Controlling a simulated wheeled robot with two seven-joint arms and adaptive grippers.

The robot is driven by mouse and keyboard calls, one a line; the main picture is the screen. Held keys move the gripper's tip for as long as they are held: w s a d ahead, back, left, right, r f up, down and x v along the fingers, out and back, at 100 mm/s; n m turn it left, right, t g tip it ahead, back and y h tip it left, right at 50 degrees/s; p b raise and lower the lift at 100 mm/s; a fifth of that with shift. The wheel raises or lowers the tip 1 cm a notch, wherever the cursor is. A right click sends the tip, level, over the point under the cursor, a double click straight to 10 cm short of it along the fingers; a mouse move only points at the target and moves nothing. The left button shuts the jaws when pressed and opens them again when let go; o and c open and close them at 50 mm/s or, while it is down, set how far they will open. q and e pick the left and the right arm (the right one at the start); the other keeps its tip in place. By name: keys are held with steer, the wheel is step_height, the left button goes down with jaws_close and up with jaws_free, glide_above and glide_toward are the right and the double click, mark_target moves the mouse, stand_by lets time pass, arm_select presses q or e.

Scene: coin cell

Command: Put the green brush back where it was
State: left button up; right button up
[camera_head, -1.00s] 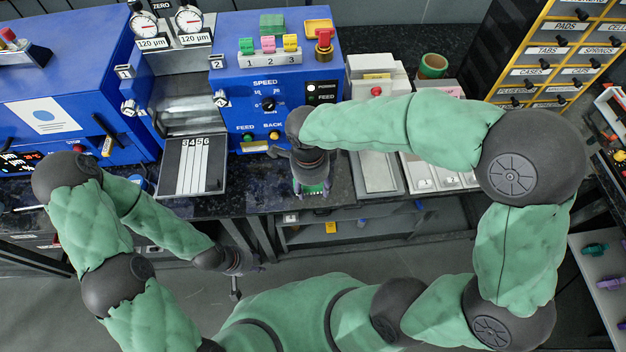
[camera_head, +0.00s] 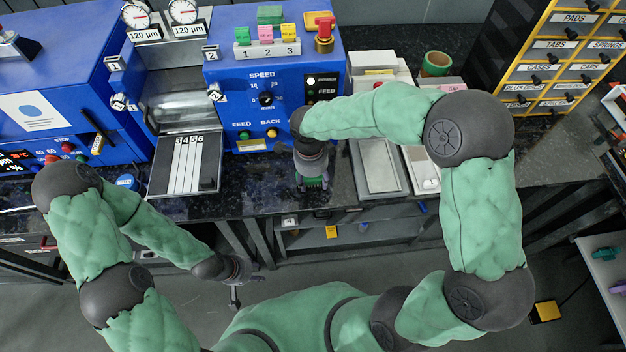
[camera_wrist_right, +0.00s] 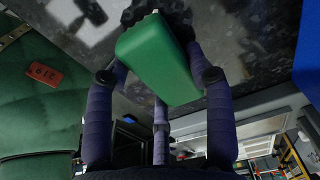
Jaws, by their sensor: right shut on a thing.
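The green brush (camera_wrist_right: 160,60) is held between the fingers of my right gripper (camera_wrist_right: 160,85); in the right wrist view it is a green block with a dark, ragged end at the top. In the head view, my right gripper (camera_head: 312,178) points down over the front part of the dark counter, and only a bit of the green brush (camera_head: 315,184) shows below it. I cannot tell whether the brush touches the counter. My left gripper (camera_head: 235,292) hangs in front of the counter, away from the brush; its fingers are too small to read.
A blue machine (camera_head: 226,112) with knobs and buttons stands behind my right gripper. A slotted plate (camera_head: 160,178) lies to the left, a grey tray (camera_head: 377,165) to the right. A green tape roll (camera_head: 436,64) and a yellow drawer cabinet (camera_head: 532,48) stand at the back right.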

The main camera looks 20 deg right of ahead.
steer(key=shift+r, duration=0.15)
steer(key=shift+f, duration=0.25)
steer(key=o, duration=1.6)
steer(key=shift+c, duration=0.2)
steer(key=shift+r, duration=0.1)
steer(key=shift+r, duration=0.1)
steer(key=shift+r, duration=0.25)
step_height(320, 180, up, 12)
steer(key=p, duration=0.4)
steer(key=shift+a+f+p, duration=0.2)
steer(key=shift+a+p, duration=0.1)
steer(key=shift+p, duration=0.05)
